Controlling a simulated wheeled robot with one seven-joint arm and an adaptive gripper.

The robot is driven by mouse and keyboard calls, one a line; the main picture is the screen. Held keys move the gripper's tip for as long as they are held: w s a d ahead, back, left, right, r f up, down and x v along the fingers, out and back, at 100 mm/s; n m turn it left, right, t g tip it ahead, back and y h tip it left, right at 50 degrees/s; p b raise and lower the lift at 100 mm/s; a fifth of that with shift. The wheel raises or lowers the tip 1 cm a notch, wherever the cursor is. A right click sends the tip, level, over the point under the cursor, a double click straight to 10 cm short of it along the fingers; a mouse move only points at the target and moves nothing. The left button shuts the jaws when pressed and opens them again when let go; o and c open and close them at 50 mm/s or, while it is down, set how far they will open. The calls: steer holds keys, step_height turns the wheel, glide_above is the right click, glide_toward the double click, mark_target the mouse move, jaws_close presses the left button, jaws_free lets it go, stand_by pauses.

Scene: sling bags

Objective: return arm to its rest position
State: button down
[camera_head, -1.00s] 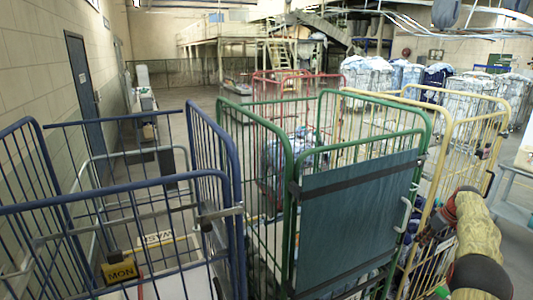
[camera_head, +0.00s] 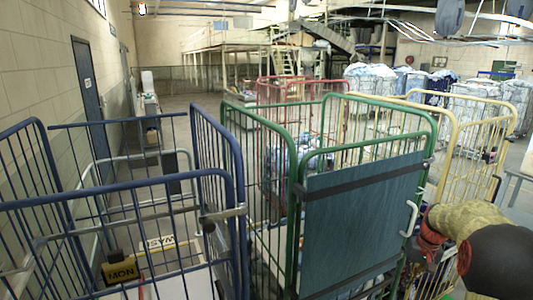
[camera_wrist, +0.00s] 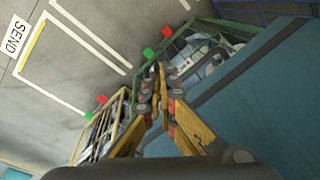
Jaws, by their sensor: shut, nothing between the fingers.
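My gripper (camera_wrist: 158,72) shows in the wrist view with its orange and dark fingers together and nothing between them. It points down at the floor, between the green cage and the yellow cage as seen there. In the head view my arm, in a tan sleeve with dark joints, is at the lower right beside the yellow cage.
The green cage (camera_head: 291,190) with a teal panel (camera_head: 360,222) stands centre, the yellow cage (camera_head: 444,190) right of it. A SEND label (camera_wrist: 16,42) lies on open floor.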

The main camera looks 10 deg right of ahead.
steer(key=s+a+r+n+t+b, duration=0.2)
steer(key=s+a+b, duration=0.2)
steer(key=s+a, duration=1)
steer(key=s+a+r+n+t+b, duration=0.2)
steer(key=s+a+r+b, duration=0.1)
steer(key=s+a, duration=1.2)
steer(key=a+b, duration=0.1)
steer(key=a, duration=0.3)
steer(key=shift+r+n+h+b, duration=0.25)
steer(key=shift+n+h+b, duration=0.05)
steer(key=shift+h+b, duration=0.1)
steer(key=c, duration=2.6)
jaws_free()
